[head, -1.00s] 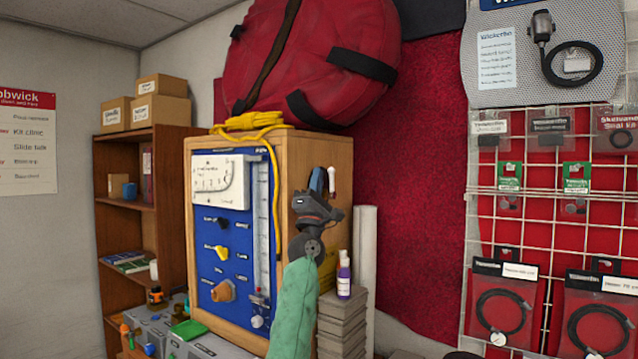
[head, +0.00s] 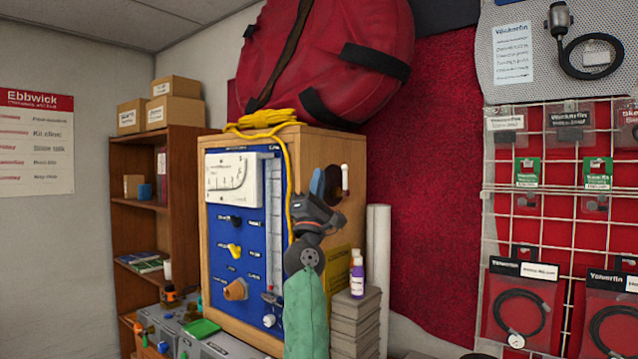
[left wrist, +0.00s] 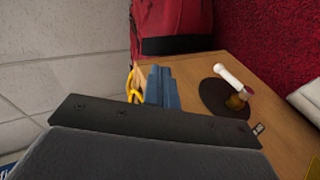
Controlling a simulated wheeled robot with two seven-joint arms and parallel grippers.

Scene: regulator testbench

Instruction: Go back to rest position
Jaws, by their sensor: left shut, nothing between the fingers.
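My left gripper (head: 317,185) is raised in front of the right side of the wooden testbench cabinet (head: 345,220). Its blue fingers (left wrist: 162,88) point up and are closed together with nothing between them. In the left wrist view the fingers stand beside the cabinet's wooden side, left of a white handle (left wrist: 230,75) on a dark round plate (left wrist: 220,97). They appear apart from the handle. The blue front panel (head: 238,210) carries a gauge, several knobs and a vertical scale. My right gripper is not in view.
A red bag (head: 330,60) and yellow rope (head: 265,118) lie on the cabinet. Purple bottles (head: 357,278) stand on grey stacked blocks (head: 355,325) at right. A brown shelf (head: 135,225) stands left. A wire rack (head: 555,230) with hanging packs is at right.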

